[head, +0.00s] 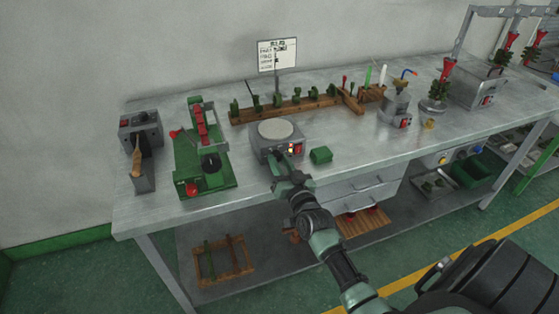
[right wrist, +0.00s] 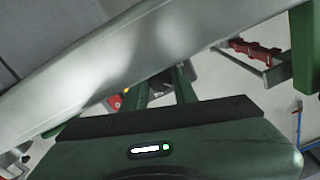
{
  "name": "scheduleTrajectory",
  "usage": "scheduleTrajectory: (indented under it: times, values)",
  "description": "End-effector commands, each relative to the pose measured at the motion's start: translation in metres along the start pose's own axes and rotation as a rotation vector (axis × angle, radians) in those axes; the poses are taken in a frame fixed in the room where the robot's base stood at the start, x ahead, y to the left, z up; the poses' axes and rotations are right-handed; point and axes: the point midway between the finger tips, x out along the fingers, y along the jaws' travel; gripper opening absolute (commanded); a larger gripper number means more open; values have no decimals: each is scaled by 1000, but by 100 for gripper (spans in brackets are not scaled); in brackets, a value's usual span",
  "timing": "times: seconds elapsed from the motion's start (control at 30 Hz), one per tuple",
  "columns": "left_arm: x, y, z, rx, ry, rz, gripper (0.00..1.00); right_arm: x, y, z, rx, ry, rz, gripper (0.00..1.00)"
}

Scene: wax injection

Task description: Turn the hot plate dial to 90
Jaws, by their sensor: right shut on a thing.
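The hot plate (head: 262,145) is a grey box with a round pale top plate (head: 276,129), standing near the front of the metal bench. A red switch (head: 297,149) and a small glowing orange light (head: 290,148) show on its front. My right gripper (head: 276,158) reaches the left part of that front and is shut on the dial, which the gripper hides. In the right wrist view the two fingers (right wrist: 162,82) point at the hot plate's front, with the red switch (right wrist: 115,103) beside them. The dial's number cannot be read. My left gripper is not in view.
A green block (head: 321,155) lies just right of the hot plate. A green press with a red handle (head: 206,165) stands to its left. A wooden rack (head: 290,108) of green pieces lies behind. Drawers (head: 355,187) hang under the bench's front edge.

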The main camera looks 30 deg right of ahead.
Motion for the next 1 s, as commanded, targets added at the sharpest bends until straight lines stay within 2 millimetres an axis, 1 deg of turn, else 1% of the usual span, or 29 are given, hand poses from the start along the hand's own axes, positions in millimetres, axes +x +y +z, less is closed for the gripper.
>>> scheduleTrajectory:
  times: [0.1,0.33,0.87,0.9,0.93,0.97,1.0]
  values:
    - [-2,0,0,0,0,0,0,0,0,0,62,2,2,0]
    - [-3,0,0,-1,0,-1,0,0,0,0,134,6,4,0]
    - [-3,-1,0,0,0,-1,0,0,0,0,154,8,5,0]
    - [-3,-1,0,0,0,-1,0,0,0,0,153,8,5,36]
    - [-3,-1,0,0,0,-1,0,0,0,0,153,8,5,45]
    - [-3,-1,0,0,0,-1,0,0,0,0,153,8,5,50]
    - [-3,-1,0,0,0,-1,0,0,0,0,153,8,5,50]
